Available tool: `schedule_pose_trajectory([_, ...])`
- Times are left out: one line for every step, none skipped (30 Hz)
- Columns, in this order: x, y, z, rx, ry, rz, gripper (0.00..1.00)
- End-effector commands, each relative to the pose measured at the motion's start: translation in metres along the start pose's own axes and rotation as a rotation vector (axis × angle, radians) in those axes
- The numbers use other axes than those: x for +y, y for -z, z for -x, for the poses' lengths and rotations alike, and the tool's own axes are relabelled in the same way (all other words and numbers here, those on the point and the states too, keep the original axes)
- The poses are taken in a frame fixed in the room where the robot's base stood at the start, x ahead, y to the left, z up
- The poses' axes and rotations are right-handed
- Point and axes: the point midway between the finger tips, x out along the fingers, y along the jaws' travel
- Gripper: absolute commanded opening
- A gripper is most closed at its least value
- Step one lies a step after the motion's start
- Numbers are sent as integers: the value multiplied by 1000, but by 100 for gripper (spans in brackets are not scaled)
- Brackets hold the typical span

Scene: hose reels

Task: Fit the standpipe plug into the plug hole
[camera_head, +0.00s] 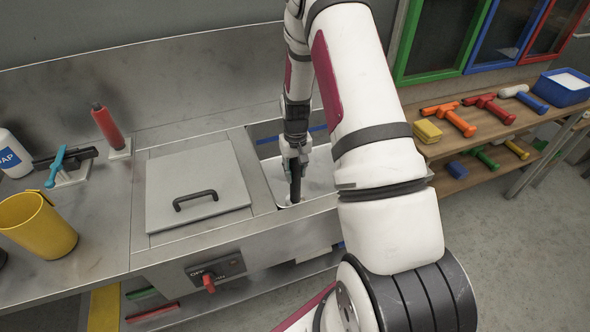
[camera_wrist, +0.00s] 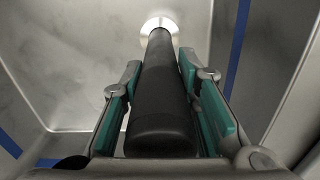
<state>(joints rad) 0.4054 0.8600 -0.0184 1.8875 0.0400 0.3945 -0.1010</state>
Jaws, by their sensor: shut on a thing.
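The standpipe plug is a long dark tube (camera_wrist: 163,95), held between the green pads of my gripper (camera_wrist: 160,70) in the wrist view. Its thick end faces the camera and its narrower far end points at a bright round metal fitting (camera_wrist: 150,22) in the basin floor, which looks like the plug hole. The tube's end covers the middle of this fitting, so I cannot tell whether it is in or just above the hole. In the head view my gripper (camera_head: 294,158) reaches down into the basin, with the tube (camera_head: 295,186) below it, roughly upright.
The basin (camera_head: 318,184) has close walls and a blue line around it. A metal lid (camera_head: 180,172) with a black handle covers the area to its left. A yellow cup (camera_head: 38,225) and red cylinder (camera_head: 107,127) stand farther left. A shelf of coloured tools (camera_head: 500,120) is right.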

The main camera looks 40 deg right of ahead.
Motion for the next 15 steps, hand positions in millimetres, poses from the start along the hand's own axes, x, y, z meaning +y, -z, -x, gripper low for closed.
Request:
schedule_pose_trajectory([0, 0, -1, 0, 0, 0, 0])
schedule_pose_trajectory([0, 0, -2, 0, 0, 0, 0])
schedule_pose_trajectory([0, 0, -3, 0, 0, 0, 0])
schedule_pose_trajectory([0, 0, -4, 0, 0, 0, 0])
schedule_pose_trajectory([0, 0, -4, 0, 0, 0, 0])
schedule_pose_trajectory([0, 0, -5, 0, 0, 0, 0])
schedule_pose_trajectory([0, 0, -6, 0, 0, 0, 0])
schedule_pose_trajectory([0, 0, -7, 0, 0, 0, 0])
schedule_pose_trajectory([0, 0, -8, 0, 0, 0, 0])
schedule_pose_trajectory([0, 0, -8, 0, 0, 0, 0])
schedule_pose_trajectory([0, 0, -9, 0, 0, 0, 0])
schedule_pose_trajectory([0, 0, -10, 0, 0, 0, 0])
schedule_pose_trajectory([0, 0, -11, 0, 0, 0, 0])
schedule_pose_trajectory([0, 0, -11, 0, 0, 0, 0])
schedule_pose_trajectory([0, 0, -12, 0, 0, 0, 0])
